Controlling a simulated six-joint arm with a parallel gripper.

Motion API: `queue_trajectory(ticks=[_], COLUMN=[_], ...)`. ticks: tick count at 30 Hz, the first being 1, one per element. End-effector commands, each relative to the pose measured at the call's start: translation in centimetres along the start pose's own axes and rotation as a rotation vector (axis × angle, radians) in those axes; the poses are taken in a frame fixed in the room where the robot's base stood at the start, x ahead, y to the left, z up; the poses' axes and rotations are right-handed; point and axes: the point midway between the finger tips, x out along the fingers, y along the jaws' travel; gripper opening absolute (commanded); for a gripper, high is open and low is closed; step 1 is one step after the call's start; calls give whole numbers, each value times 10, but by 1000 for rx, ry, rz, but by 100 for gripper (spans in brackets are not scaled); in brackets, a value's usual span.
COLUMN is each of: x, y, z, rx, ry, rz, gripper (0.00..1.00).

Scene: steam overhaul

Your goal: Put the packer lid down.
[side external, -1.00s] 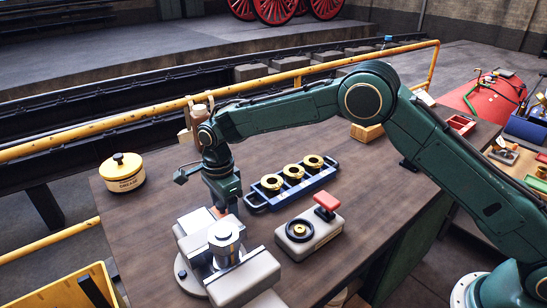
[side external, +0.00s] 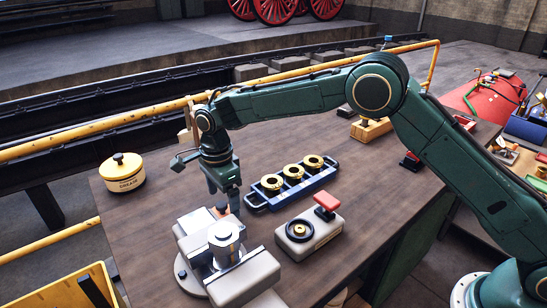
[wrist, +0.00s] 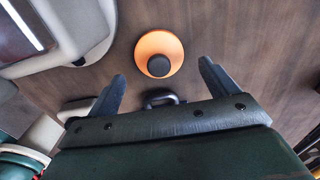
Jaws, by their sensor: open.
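The packer lid, an orange disc with a dark round knob (wrist: 158,53), lies on the brown tabletop in the wrist view. In the side view only a small orange-red part of it (side external: 222,209) shows behind the grey vise. My gripper (wrist: 162,76) is open and empty, its two dark fingers spread apart. The lid shows just beyond the fingertips and between their lines, apart from both fingers. In the side view my gripper (side external: 226,202) points down above the table behind the vise.
The grey vise (side external: 247,277) stands close in front of my gripper. A blue tray (side external: 262,204) with three brass rings is to the right. A grey block with a black ring and red handle (side external: 309,240) sits nearer. A yellow grease tin (side external: 123,184) stands left, with bare table between.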

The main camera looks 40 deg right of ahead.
Motion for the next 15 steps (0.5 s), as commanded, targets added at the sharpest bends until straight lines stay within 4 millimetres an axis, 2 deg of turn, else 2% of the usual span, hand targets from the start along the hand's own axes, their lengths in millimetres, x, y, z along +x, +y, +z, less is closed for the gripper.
queue_trajectory(ticks=[6,15], x=[-38,-78], y=[-1,-1], z=[0,0], rx=[0,0], ry=[-2,-1], rz=[-4,-3], gripper=[86,86])
